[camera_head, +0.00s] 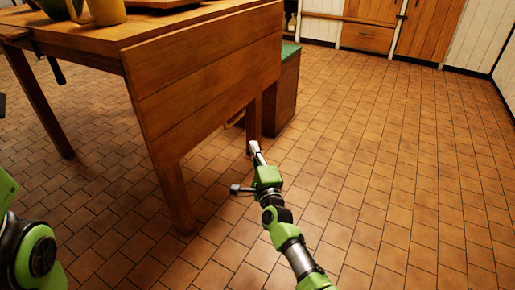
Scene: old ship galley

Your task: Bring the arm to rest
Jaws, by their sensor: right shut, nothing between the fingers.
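My right arm (291,252), green with dark and metal joints, reaches in from the bottom and points away over the tiled floor. Its gripper (254,148) is at the far end, shut and empty. In the picture the fingertips lie close to a leg of the wooden table; I cannot tell whether they touch it. Part of my left arm (35,255) shows at the lower left edge, and its gripper is out of view.
A wooden table (205,75) with a hanging side panel stands at the left, with a yellow mug (107,11) on it. A green-topped box (285,90) stands behind it. Wooden cabinets (365,37) line the back. The tiled floor (410,170) at right is clear.

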